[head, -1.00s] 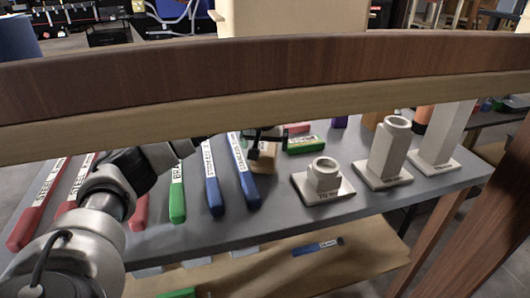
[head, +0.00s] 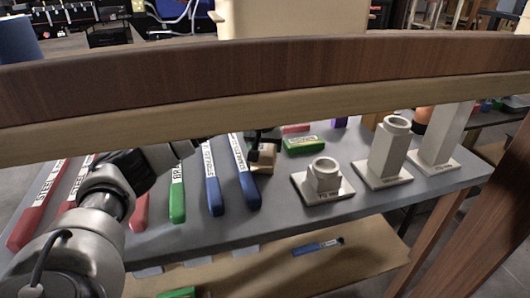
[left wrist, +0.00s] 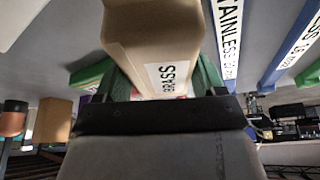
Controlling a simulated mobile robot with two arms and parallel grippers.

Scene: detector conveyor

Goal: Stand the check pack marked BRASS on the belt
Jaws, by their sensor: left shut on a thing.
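The tan check pack (left wrist: 155,45) fills the upper middle of the left wrist view, with a white label reading BRASS on the side facing the camera. In the head view the pack (head: 263,168) is small, at the far side of the grey table (head: 290,222), beside the blue bars. My left gripper (head: 262,150) is shut on it; black gripper parts hide some of the pack. I cannot tell whether the pack touches the table. I cannot make out the belt for certain. My right gripper is not in view.
Green (head: 177,195) and blue (head: 213,190) bars lie left of the pack. A green pack (head: 304,146) and pale stands (head: 324,180) are to its right.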

